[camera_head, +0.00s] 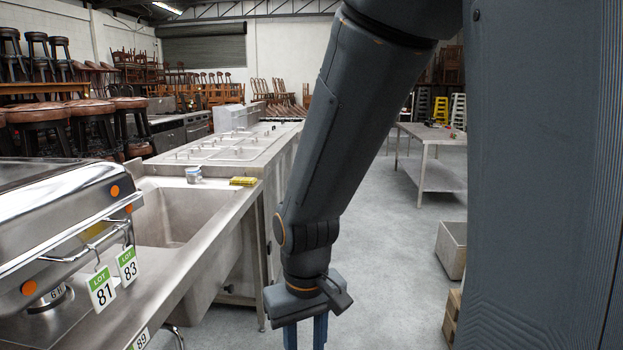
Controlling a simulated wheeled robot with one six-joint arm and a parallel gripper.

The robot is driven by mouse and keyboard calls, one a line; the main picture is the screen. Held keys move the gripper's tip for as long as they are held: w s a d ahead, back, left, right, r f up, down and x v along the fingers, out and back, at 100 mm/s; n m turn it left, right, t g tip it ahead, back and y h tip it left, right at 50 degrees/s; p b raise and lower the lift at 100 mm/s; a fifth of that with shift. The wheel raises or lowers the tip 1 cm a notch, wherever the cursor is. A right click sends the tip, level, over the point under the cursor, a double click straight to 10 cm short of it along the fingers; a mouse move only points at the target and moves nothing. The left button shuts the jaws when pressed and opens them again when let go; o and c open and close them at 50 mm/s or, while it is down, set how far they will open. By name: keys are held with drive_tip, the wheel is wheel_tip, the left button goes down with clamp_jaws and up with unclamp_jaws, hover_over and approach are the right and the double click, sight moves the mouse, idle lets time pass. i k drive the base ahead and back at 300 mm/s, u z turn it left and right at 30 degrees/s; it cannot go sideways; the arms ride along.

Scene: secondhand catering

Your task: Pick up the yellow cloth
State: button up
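The yellow cloth (243,181) is a small, flat yellow patch at the far right corner of the steel sink unit, on its rim. It is too small to make out its folds. My gripper (305,335) points down at the bottom middle of the view, over the floor to the right of the sink unit. Its two blue fingers are apart with nothing seen between them, and their tips are cut off by the frame's lower edge. My gripper is nearer to me than the cloth and well apart from it.
A small tin (193,174) stands left of the cloth behind the sink basin (185,215). A chafing dish (60,215) with lot tags fills the near left. A steel table (436,170) and a steel bin (452,250) stand right. The floor between is clear.

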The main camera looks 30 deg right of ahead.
sight(236, 180)
drive_tip(key=z, duration=1.05)
drive_tip(key=i, duration=3.4)
drive_tip(key=u, duration=2.8)
